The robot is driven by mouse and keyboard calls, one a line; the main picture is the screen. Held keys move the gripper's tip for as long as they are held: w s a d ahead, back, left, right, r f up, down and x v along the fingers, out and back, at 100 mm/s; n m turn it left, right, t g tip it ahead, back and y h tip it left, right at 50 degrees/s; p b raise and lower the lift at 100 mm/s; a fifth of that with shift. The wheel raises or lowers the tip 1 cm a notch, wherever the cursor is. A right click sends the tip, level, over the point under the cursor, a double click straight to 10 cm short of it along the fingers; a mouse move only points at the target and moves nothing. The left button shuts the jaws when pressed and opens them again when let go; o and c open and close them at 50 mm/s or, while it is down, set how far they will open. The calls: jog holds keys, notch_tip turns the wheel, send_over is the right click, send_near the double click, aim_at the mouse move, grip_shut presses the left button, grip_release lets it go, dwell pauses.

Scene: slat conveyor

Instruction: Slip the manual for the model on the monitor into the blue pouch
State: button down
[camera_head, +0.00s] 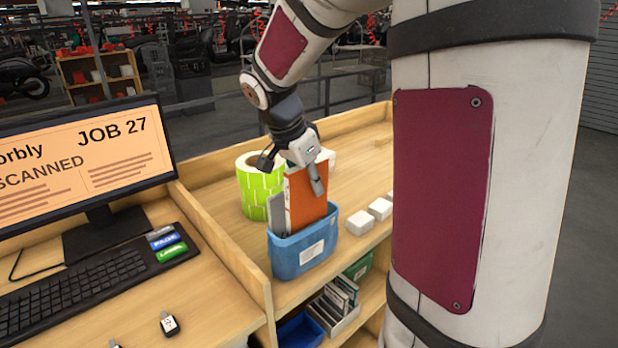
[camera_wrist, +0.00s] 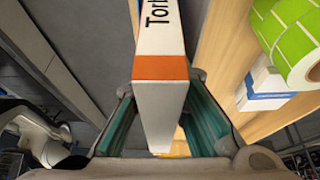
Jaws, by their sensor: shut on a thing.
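The monitor (camera_head: 75,160) at the left reads "orbly", "SCANNED" and "JOB 27", with its left side cut off. My gripper (camera_head: 296,172) is shut on the upper part of an orange and white manual (camera_head: 307,196). In the wrist view the manual (camera_wrist: 162,42) lies between the teal finger pads, its spine lettering starting "Tor" and then cut off. The manual stands upright, its lower end hidden behind the front wall of a blue container (camera_head: 290,262) with a white label. A grey booklet (camera_head: 276,214) stands beside it there. I cannot tell whether this container is the pouch.
A green label roll (camera_head: 254,186) stands behind the container, and white blocks (camera_head: 360,223) lie to its right. The shelf below holds a blue bin (camera_head: 298,332) and a box of booklets (camera_head: 337,303). A wooden divider (camera_head: 225,255) separates the keyboard (camera_head: 70,295) side.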

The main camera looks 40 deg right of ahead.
aim_at(314, 219)
jog(key=shift+f+b, duration=3.25)
jog(key=shift+f, duration=0.95)
jog(key=c, duration=1.5)
grip_release()
jog(key=shift+r+p, duration=1.9)
jog(key=shift+r, duration=2.15)
